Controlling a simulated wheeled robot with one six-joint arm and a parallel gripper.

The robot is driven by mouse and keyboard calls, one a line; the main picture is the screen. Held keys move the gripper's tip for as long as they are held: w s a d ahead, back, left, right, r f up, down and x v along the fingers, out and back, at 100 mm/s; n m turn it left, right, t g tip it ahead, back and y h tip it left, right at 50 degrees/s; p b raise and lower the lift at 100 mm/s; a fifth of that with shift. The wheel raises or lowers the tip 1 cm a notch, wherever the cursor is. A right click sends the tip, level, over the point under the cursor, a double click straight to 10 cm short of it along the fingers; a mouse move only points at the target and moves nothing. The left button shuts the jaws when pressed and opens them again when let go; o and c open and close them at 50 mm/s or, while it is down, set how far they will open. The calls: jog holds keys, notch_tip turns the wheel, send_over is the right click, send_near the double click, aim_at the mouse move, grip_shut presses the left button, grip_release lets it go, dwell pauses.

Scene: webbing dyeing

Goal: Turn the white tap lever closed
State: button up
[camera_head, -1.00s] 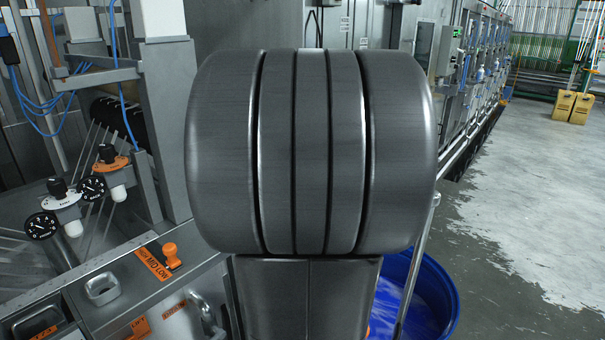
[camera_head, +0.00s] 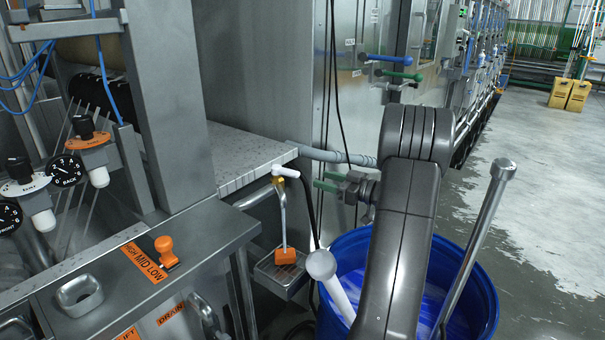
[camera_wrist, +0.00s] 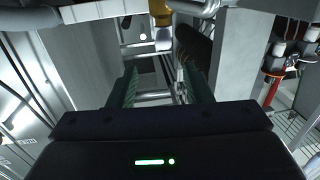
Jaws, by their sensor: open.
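The white tap lever (camera_head: 286,171) sits on a brass tap body (camera_head: 279,181) at the edge of the steel counter, left of my gripper. A curved steel spout runs down from the tap. My gripper (camera_head: 320,181) is open and empty, with its green fingers pointing left at about the lever's height, apart from it. In the wrist view, the two green fingers (camera_wrist: 158,78) are spread with a gap between them. A brass fitting (camera_wrist: 160,12) and a white piece beside it (camera_wrist: 192,7) show at the top edge of that view, beyond the fingertips.
A blue barrel (camera_head: 470,290) with a white-knobbed stick and a steel rod stands below my arm. A grey pipe (camera_head: 335,157) and a dark hanging cable run close by my gripper. A small steel tray (camera_head: 275,275) with an orange piece lies below the tap.

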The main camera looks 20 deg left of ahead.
aim_at(281, 170)
jog(key=shift+g, duration=0.3)
jog(key=a, duration=0.4)
jog(key=w+a+p, duration=0.1)
jog(key=a, duration=0.4)
jog(key=w+a+p, duration=0.1)
jog(key=a, duration=0.3)
jog(key=shift+w+a+f, duration=0.1)
jog(key=shift+w+a, duration=0.05)
jog(key=shift+a, duration=0.2)
grip_shut()
